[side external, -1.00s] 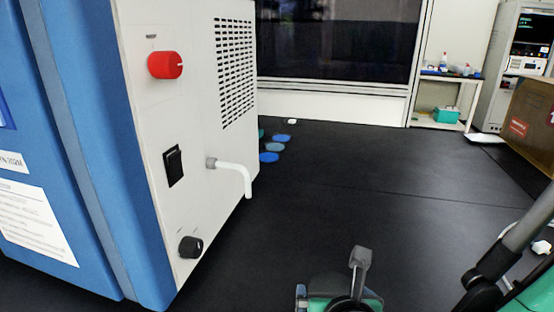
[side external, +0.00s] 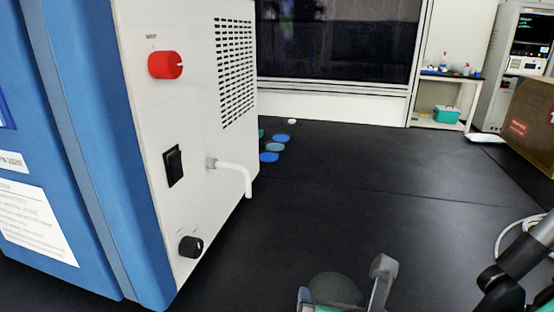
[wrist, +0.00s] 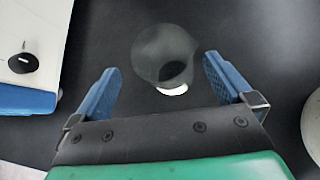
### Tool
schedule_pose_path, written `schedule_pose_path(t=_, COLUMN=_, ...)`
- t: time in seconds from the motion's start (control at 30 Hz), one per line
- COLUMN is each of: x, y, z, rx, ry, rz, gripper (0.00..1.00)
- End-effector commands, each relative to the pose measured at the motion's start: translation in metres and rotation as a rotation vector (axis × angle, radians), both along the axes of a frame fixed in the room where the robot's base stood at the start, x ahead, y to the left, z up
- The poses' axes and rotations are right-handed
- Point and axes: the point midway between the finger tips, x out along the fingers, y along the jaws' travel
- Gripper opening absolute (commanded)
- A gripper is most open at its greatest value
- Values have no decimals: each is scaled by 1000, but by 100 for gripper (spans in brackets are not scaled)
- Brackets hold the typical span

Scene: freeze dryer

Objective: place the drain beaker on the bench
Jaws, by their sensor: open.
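The drain beaker (wrist: 165,52) is a see-through, greyish round vessel. In the wrist view it is seen from above against the black bench (wrist: 240,25), between and slightly beyond the fingertips, with a bright white crescent at its lower edge. My gripper (wrist: 161,70) has its two blue-padded fingers spread wide, with a visible gap on each side of the beaker. In the side view the beaker's dark round top (side external: 335,287) shows at the bottom edge, between the fingers of my gripper (side external: 343,279). Its lower part is cut off there, so its contact with the bench is hidden.
A cardboard box (side external: 528,120) is at right. The middle bench is clear.

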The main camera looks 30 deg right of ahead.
Motion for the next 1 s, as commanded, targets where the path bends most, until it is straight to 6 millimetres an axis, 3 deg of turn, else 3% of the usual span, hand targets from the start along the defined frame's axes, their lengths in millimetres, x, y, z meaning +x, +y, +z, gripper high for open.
schedule_pose_path(t=0.8, x=-1, y=0, z=0, rx=1523, ry=-1018, rz=-1393, gripper=100)
schedule_pose_path(t=1.0, x=-1, y=0, z=0, rx=1831, ry=-1224, rz=-1674, gripper=100)
